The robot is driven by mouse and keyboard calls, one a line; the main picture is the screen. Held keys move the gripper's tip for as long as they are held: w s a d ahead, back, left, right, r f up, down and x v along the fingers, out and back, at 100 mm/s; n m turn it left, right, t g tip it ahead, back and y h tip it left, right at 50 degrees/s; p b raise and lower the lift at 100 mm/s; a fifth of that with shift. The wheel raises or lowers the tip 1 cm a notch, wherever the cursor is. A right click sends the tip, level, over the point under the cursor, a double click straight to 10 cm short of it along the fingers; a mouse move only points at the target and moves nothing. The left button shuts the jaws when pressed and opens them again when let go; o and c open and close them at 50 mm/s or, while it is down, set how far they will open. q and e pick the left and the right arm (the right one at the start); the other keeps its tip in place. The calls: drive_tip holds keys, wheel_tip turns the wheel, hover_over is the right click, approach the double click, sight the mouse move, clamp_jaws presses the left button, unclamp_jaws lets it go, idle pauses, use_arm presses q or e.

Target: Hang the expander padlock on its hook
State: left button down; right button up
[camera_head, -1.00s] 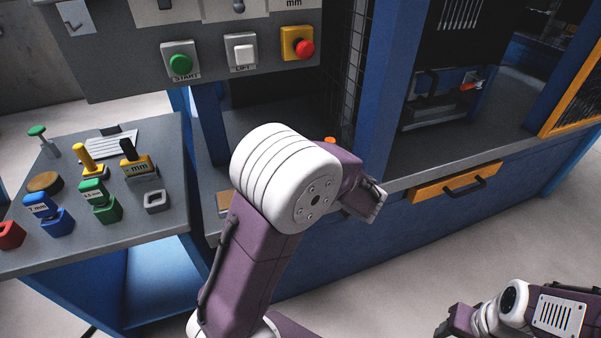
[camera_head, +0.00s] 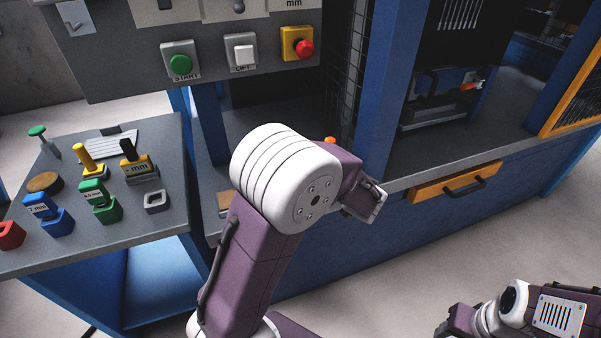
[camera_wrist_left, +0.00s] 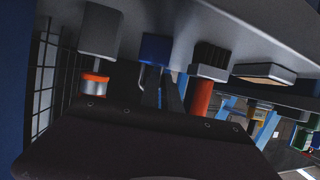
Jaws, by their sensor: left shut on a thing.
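My left arm comes up through the middle of the head view, and its wrist hides the fingers there. In the left wrist view my left gripper (camera_wrist_left: 166,92) shows as dark fingers at a small blue body with a thin metal shackle, which looks like the padlock (camera_wrist_left: 155,48). The fingers are shut on it. It sits against a grey surface, and whether it is lifted is unclear. A small grey plate with a hook-like part (camera_head: 74,14) is at the head view's top left. My right gripper (camera_head: 455,322) is low at the right, its fingers unclear.
In the wrist view, a grey block with an orange and silver cylinder (camera_wrist_left: 95,84) and a black brush with a red handle (camera_wrist_left: 201,98) flank the blue body. A control panel (camera_head: 130,70) overhangs a side table (camera_head: 150,225) with several coloured gauges. A blue post (camera_head: 385,90) stands close right.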

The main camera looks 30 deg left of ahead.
idle(0.5)
use_arm(q)
drive_tip(key=shift+r+p, duration=0.3)
drive_tip(key=shift+r, duration=0.3)
drive_tip(key=d+r+p, duration=0.4)
drive_tip(key=d+r, duration=0.5)
drive_tip(key=d, duration=0.2)
drive_tip(key=shift+s+d+r, duration=0.35)
drive_tip(key=shift+s+r, duration=0.05)
drive_tip(key=shift+s, duration=0.05)
